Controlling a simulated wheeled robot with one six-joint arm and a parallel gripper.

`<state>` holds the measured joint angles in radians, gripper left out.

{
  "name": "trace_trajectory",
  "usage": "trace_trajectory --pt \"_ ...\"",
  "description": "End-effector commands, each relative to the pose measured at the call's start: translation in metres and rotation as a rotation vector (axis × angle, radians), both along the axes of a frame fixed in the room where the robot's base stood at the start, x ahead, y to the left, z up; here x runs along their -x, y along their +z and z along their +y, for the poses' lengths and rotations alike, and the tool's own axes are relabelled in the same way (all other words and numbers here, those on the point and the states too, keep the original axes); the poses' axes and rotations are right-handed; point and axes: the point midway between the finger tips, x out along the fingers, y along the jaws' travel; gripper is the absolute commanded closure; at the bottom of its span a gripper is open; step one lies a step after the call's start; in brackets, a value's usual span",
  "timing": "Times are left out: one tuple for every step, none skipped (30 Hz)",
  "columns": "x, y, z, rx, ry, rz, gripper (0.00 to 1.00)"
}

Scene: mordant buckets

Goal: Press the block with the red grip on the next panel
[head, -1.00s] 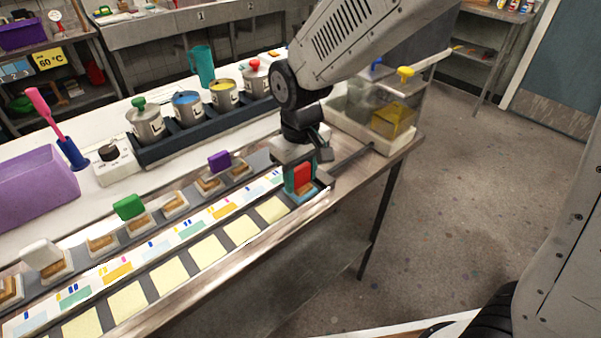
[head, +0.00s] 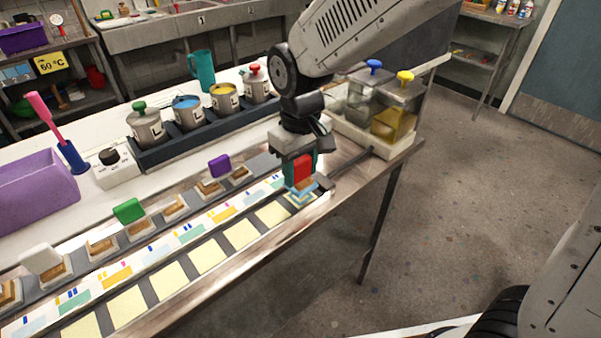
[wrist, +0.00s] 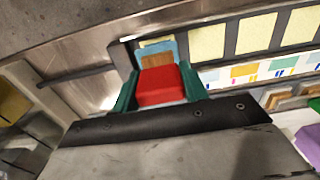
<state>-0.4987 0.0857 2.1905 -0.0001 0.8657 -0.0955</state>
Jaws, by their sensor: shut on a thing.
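The block with the red grip (head: 304,166) is in my gripper (head: 299,172), whose green fingers are shut on the grip. The block's wooden body and light blue underside hang over the rightmost panel (head: 302,198) of the row, apparently just clear of it. That panel shows a bluish mark on pale yellow, partly hidden by the block. In the wrist view the red grip (wrist: 160,86) sits between the green fingers, with wood and blue edge beyond. The neighbouring panels (head: 240,233) to the left are plain pale yellow.
A rack behind the printed pattern strip (head: 190,232) holds blocks with green (head: 129,210), purple (head: 219,165) and white (head: 40,257) grips. Several lidded or open pots (head: 188,112) stand behind. A clear tank with yellow contents (head: 392,124) is close on the right.

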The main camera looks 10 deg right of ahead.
Motion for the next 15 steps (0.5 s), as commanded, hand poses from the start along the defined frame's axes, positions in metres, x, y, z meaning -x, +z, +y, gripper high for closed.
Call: trace_trajectory --pt "0.000 0.004 0.000 -0.002 0.000 -0.002 0.86" --pt "0.000 0.006 0.000 -0.002 0.000 -0.002 0.86" --pt "-0.001 0.008 0.000 -0.002 0.000 -0.002 0.86" --pt "-0.001 0.010 0.000 -0.002 0.000 -0.002 0.86" --pt "0.000 0.012 0.000 -0.002 0.000 -0.002 0.86" --pt "-0.001 0.014 0.000 -0.002 0.000 -0.002 0.86" --pt "-0.001 0.016 0.000 -0.002 0.000 -0.002 0.86" --pt "-0.001 0.018 0.000 -0.002 0.000 -0.002 0.86" --pt "-0.001 0.020 0.000 -0.002 0.000 -0.002 0.86" --pt "-0.001 0.022 0.000 -0.002 0.000 -0.002 0.86" --pt "0.000 0.024 0.000 -0.001 0.000 -0.002 0.86" --pt "0.000 0.026 0.000 -0.001 0.000 -0.002 0.86" --pt "0.000 0.028 0.000 -0.002 0.000 -0.002 0.86" --pt "0.000 0.030 0.000 -0.002 0.000 -0.002 0.86" --pt "0.000 0.032 0.000 -0.002 0.000 -0.002 0.86"
